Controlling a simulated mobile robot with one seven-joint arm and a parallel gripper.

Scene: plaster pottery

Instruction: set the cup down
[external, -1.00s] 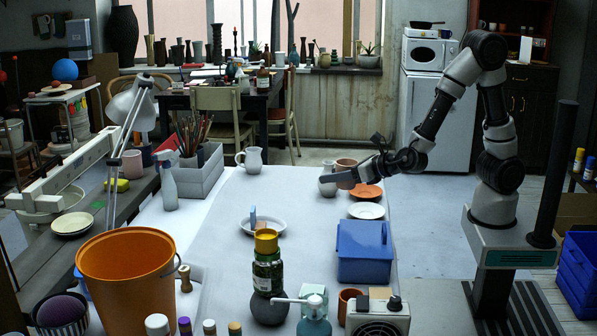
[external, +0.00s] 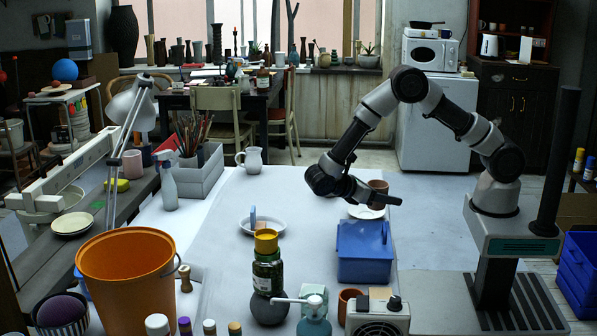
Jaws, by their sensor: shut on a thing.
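A terracotta-brown cup (external: 379,186) is upright at my gripper (external: 386,198), near the table's far right edge. My gripper is shut on the cup, and its fingers hide the cup's lower part. The white saucer (external: 367,213) lies on the table just below the gripper in the picture. I cannot tell whether the cup touches anything beneath it. The orange plate and the small pale jug seen earlier are hidden behind my arm.
A blue box (external: 364,252) stands in front of the white saucer. A white dish with a sponge (external: 262,226) lies to the left, and a white jug (external: 250,160) stands farther back. Bottles and another brown cup (external: 348,302) crowd the front. The table's middle is clear.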

